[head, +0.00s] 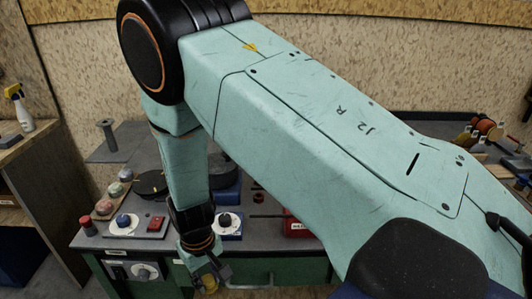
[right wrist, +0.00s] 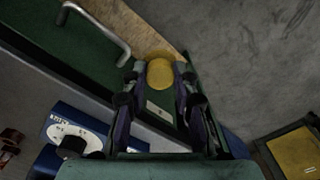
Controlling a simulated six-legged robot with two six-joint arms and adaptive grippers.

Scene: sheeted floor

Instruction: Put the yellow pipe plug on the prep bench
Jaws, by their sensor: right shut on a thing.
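My right gripper (head: 208,274) is shut on the yellow pipe plug (head: 209,284), low in front of a grey-topped bench (head: 128,142) in the head view. In the right wrist view the plug (right wrist: 160,73) shows as a rounded yellow face between the fingertips of my right gripper (right wrist: 158,80). The plug appears apart from the bench top, near its green front. No label shows whether this bench is the prep bench. My left gripper is not in view.
A metal handle (right wrist: 97,28) sticks out from the green front. A spray bottle (head: 20,108) stands on a wooden shelf at left.

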